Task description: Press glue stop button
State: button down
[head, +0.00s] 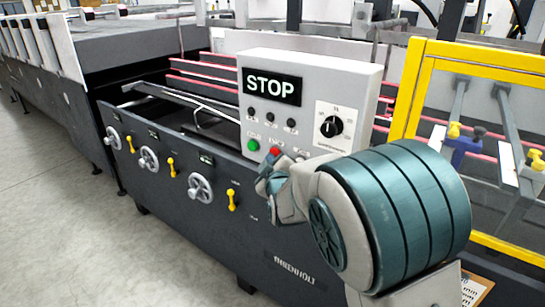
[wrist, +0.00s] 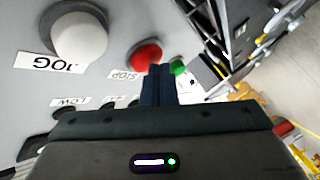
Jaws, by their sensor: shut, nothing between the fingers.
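The red stop button (head: 275,151) is on the lower front of the grey control box (head: 300,68), right of a green button (head: 253,145). In the wrist view the red button (wrist: 145,57) has a STOP label beside it. My gripper (head: 266,184) is in front of the box's lower edge, just below the red button in the head view. In the wrist view its closed fingers (wrist: 158,72) are empty and their tips overlap the edge of the red button. I cannot tell whether they touch it. The box's display reads STOP.
A white JOG button (wrist: 80,32) is beside the red one. The box has small black knobs (head: 271,117) and a large dial (head: 331,127). Handwheels (head: 200,188) and yellow levers (head: 232,200) line the machine's front. A yellow-framed guard (head: 410,85) is at right. Open floor lies at left.

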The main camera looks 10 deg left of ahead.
jog(key=shift+s, duration=0.1)
dwell(0.3)
jog(key=shift+s+a, duration=0.3)
jog(key=shift+s, duration=0.4)
jog(key=s, duration=0.1)
jog(key=s+a, duration=0.1)
jog(key=s, duration=0.1)
jog(key=s+a, duration=0.1)
jog(key=shift+s, duration=0.35)
dwell(0.4)
